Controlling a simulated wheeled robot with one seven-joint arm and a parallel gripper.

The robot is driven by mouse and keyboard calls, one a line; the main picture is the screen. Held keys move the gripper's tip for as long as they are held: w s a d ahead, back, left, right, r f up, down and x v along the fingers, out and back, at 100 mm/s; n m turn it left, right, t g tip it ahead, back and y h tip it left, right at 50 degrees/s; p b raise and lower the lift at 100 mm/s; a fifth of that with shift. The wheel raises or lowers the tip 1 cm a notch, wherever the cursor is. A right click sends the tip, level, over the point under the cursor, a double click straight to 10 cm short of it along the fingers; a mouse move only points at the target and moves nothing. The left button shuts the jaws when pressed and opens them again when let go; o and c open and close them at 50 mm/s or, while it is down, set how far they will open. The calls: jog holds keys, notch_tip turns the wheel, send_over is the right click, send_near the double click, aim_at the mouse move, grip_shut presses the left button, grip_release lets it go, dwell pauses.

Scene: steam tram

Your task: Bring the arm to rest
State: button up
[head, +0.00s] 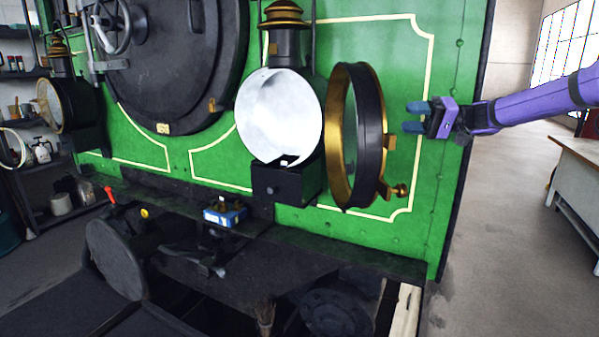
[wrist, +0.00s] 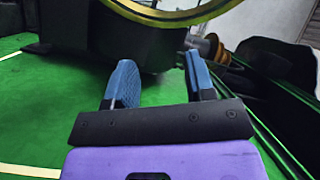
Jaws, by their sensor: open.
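My gripper (head: 416,117) is at the end of my purple arm, in front of the green tram front (head: 440,60) on the right side. Its two blue fingers are apart, with nothing between them. It is just right of the open lamp door (head: 378,125), a dark ring with a brass rim and a brass knob. In the wrist view my gripper (wrist: 160,85) shows open, with the dark lamp body and brass rim (wrist: 170,15) beyond the fingertips. I cannot tell whether a fingertip touches the door.
The lamp (head: 280,115) stands open, its pale inside showing. A blue box (head: 225,213) and a brush (head: 265,312) are on the dark ledge below. A second lamp (head: 55,100) is at the left. A table (head: 580,165) stands at the right, with free floor (head: 505,230) before it.

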jog(key=w+a+r+m+t+h, duration=0.2)
jog(key=a+t+h, duration=0.2)
jog(key=a+t, duration=0.35)
jog(key=s+d+r+m+t+h, duration=0.15)
jog(key=s+d+h, duration=0.25)
jog(key=s+h, duration=0.45)
jog(key=s+d+m+t+h, duration=0.2)
jog(key=s+d+h, duration=0.2)
jog(key=s+h, duration=0.45)
jog(key=s+f+g+y, duration=0.1)
jog(key=s+f+g, duration=0.2)
jog(key=s, duration=1)
jog(key=s+f+g+y, duration=0.2)
jog(key=s+f+g, duration=0.2)
jog(key=s, duration=1)
notch_tip(320, 180, down, 3)
jog(key=shift+s+d+f+n, duration=0.1)
jog(key=shift+s+d+n, duration=0.1)
jog(key=shift+d+n, duration=0.25)
